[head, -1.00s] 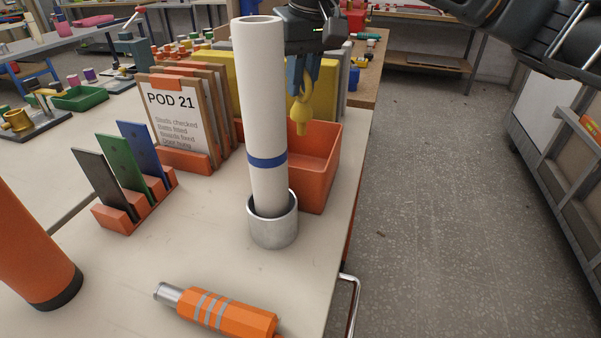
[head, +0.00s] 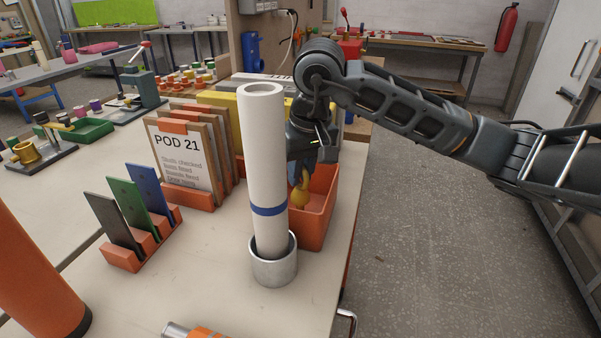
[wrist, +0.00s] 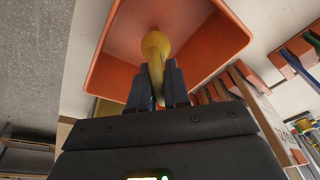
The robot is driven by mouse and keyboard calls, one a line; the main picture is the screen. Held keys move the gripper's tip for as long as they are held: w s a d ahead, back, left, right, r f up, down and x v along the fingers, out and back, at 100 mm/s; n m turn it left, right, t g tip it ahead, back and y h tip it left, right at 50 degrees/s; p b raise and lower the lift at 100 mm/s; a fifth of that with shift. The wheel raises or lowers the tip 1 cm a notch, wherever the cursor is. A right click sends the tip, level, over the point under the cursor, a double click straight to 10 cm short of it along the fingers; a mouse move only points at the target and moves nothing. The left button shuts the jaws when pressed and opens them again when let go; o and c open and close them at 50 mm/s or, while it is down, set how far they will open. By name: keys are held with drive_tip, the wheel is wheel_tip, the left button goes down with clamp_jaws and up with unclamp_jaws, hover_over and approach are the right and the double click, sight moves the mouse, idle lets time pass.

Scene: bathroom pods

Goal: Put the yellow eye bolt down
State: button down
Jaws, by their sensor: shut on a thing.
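My gripper (head: 301,172) is shut on the yellow eye bolt (head: 300,193). The eye bolt hangs point down, within the opening of the orange bin (head: 325,208); I cannot tell if it touches the bin's floor. In the wrist view the eye bolt (wrist: 156,48) sits between the two blue-grey fingers (wrist: 157,88), with the bin (wrist: 205,48) around and beyond it. In the head view the white tube partly hides the bin's left side.
A white tube with a blue band (head: 265,150) stands in a metal cup (head: 274,262) right before the bin. A clipboard rack (head: 185,165) and an orange holder with coloured plates (head: 140,245) stand left. An orange-handled tool (head: 195,331) lies in front.

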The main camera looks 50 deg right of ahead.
drive_tip(key=shift+f, duration=0.45)
drive_tip(key=shift+f+b, duration=0.15)
drive_tip(key=shift+b, duration=0.15)
drive_tip(key=c, duration=1.1)
unclamp_jaws()
drive_tip(key=shift+r, duration=0.45)
drive_tip(key=v, duration=1.1)
drive_tip(key=shift+r+b, duration=0.2)
drive_tip(key=shift+b, duration=0.25)
drive_tip(key=shift+s, duration=0.1)
